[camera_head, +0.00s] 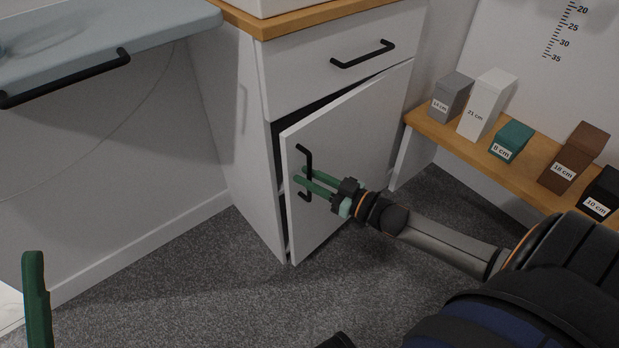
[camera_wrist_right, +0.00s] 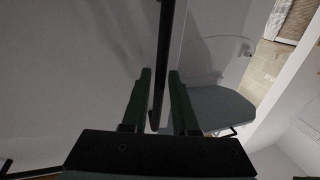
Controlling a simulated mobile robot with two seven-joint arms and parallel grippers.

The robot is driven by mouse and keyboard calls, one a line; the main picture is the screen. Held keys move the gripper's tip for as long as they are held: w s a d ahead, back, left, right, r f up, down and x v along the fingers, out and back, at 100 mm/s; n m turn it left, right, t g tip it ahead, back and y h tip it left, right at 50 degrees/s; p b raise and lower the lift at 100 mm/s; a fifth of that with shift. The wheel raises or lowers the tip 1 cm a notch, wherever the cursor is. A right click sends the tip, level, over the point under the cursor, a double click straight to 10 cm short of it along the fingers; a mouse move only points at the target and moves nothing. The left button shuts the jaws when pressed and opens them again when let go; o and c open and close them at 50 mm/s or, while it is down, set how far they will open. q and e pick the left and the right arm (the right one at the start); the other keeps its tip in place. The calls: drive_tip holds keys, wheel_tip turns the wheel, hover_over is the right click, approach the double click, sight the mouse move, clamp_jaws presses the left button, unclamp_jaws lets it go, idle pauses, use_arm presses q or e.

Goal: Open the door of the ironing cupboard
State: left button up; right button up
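The ironing cupboard's white door (camera_head: 355,145) stands ajar below a closed drawer (camera_head: 330,65), with a dark gap along its top and left edge. Its black bar handle (camera_head: 304,152) is near the door's left edge. My right gripper (camera_head: 302,178) is at the handle, its green fingers on either side of the bar. In the right wrist view the bar (camera_wrist_right: 161,70) runs between the two fingers, with narrow gaps showing beside it. The fingers look open around it, not clamped. One green finger of my left gripper (camera_head: 36,295) shows at the lower left, away from the cupboard.
A wooden shelf (camera_head: 470,145) with several labelled boxes stands right of the cupboard. A grey-blue board (camera_head: 100,45) with a black rail is at the upper left. Dark carpet (camera_head: 230,290) before the door is clear apart from my arm.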

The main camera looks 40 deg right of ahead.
clamp_jaws()
drive_tip(key=shift+s, duration=0.1)
idle(1.2)
